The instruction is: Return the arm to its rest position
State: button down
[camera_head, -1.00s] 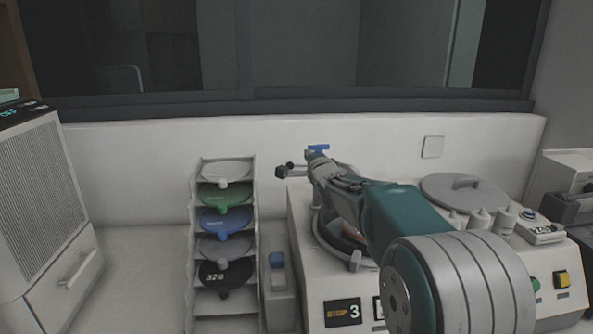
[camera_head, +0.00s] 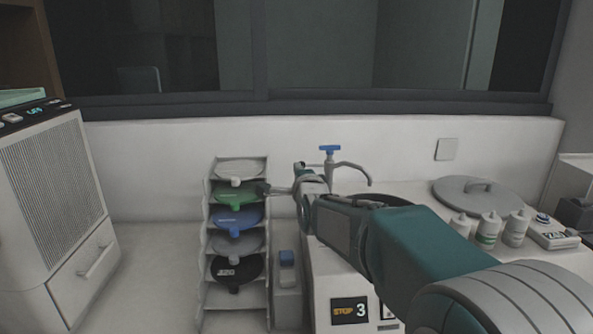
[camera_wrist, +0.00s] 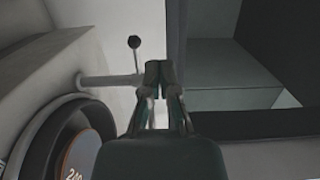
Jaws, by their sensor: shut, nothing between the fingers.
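My arm reaches from the lower right of the head view up toward the middle. Its far end is above the left part of the white machine (camera_head: 325,285). My gripper (camera_wrist: 159,66) is shut and empty in the wrist view, its fingertips together. In the head view the gripper (camera_head: 268,189) points left, in front of or beside the disc rack, partly lost against it. I cannot tell whether it touches the rack.
A rack (camera_head: 207,240) holds several coloured discs. Behind my arm stands a faucet with a blue handle (camera_head: 329,149). A round lid (camera_head: 470,197) and several white bottles (camera_head: 488,229) are on the right. A white cabinet unit (camera_head: 55,190) stands at left. The wrist view shows a dark-rimmed disc (camera_wrist: 75,145).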

jog(key=s+d+f+n+g+h, duration=0.1)
jog(key=s+d+f+n+g, duration=0.2)
jog(key=s, duration=1)
jog(key=s+d+f+n+g, duration=0.3)
jog(key=s+f+n+g, duration=0.2)
jog(key=s, duration=0.8)
jog(key=s+d+f+n+g+h, duration=0.1)
jog(key=s+d+f+n+g, duration=0.3)
jog(key=s, duration=1)
notch_tip(320, 180, down, 2)
jog(key=n, duration=0.4)
jog(key=shift+f+h, duration=0.2)
jog(key=shift+h, duration=0.1)
jog(key=shift+s, duration=0.1)
